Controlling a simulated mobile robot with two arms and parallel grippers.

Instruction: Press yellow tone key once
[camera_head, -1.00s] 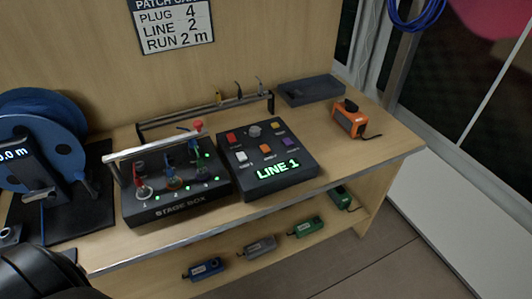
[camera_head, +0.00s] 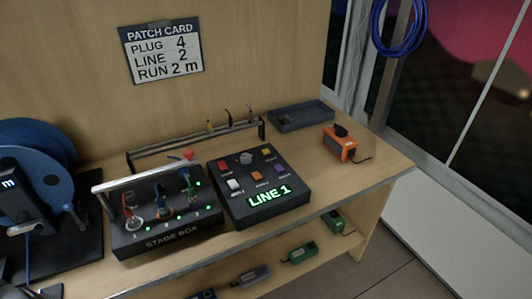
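The yellow key (camera_head: 267,151) is a small square key at the back right of a dark control box (camera_head: 267,209). It is uncovered and nothing touches it. The box also has a red key (camera_head: 223,163) at the back left, a grey knob (camera_head: 246,157) between them, and white (camera_head: 235,184), orange (camera_head: 257,175) and purple (camera_head: 280,168) keys in the front row. Its green display (camera_head: 269,196) reads LINE 1.
A cable reel (camera_head: 40,150) is at far left. Behind are a tool rail (camera_head: 185,148) and a grey tray (camera_head: 300,117). An orange device (camera_head: 338,145) is at right. A lower shelf holds several small boxes.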

